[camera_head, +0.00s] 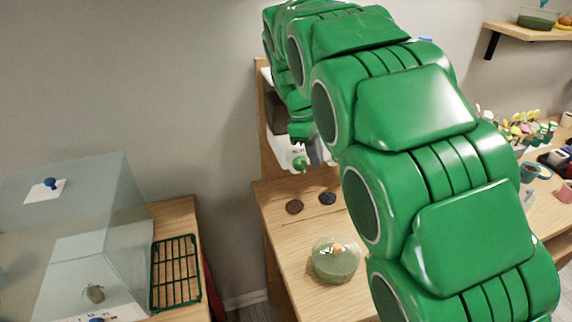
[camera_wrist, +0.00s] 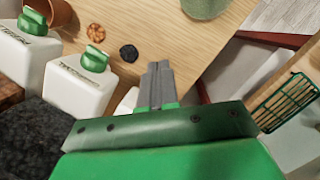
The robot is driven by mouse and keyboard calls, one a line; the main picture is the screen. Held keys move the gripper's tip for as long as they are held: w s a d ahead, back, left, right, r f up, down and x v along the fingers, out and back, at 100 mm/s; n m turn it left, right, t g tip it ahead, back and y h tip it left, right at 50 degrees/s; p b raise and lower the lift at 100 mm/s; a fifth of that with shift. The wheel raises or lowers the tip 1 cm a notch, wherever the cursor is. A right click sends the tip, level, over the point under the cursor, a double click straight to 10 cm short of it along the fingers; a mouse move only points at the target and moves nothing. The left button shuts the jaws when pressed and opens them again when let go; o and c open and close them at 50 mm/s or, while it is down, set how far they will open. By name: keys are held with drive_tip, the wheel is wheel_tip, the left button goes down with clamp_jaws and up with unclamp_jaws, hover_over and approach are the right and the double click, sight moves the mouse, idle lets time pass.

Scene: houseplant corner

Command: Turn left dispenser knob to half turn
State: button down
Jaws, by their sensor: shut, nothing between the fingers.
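In the wrist view, two white dispensers with green knobs stand at the left. The nearer dispenser (camera_wrist: 78,90) has its green knob (camera_wrist: 95,59) on top, and the farther dispenser (camera_wrist: 28,55) has another green knob (camera_wrist: 33,20). A further white piece (camera_wrist: 126,101) shows right beside my gripper (camera_wrist: 158,68), partly hidden by it. My gripper is shut and empty, its grey fingers apart from both visible knobs. In the head view, one white dispenser (camera_head: 286,153) with a green knob (camera_head: 300,163) shows beside my arm. My arm hides the others.
Two small dark discs (camera_head: 294,206) (camera_head: 328,198) and a glass bowl of green (camera_head: 335,262) sit on the wooden table. A clear case (camera_head: 75,215) and a green rack (camera_head: 176,270) stand at the left. Potted items (camera_head: 530,130) line the right side.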

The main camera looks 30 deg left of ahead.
drive_tip(key=s+a+f+n+t+h, duration=0.25)
drive_tip(key=s+a+n+t, duration=0.25)
drive_tip(key=a, duration=0.3)
drive_tip(key=s+a+f+n+t+h, duration=0.1)
drive_tip(key=s+a+n+t+h, duration=0.4)
drive_tip(key=a, duration=0.4)
drive_tip(key=g, duration=0.1)
approach(300, 167)
drive_tip(key=shift+y, duration=0.45)
drive_tip(key=x, duration=0.5)
drive_tip(key=shift+f, duration=0.3)
drive_tip(key=shift+w+d+r, duration=0.15)
drive_tip(key=shift+w+d, duration=0.1)
drive_tip(key=shift+w, duration=0.1)
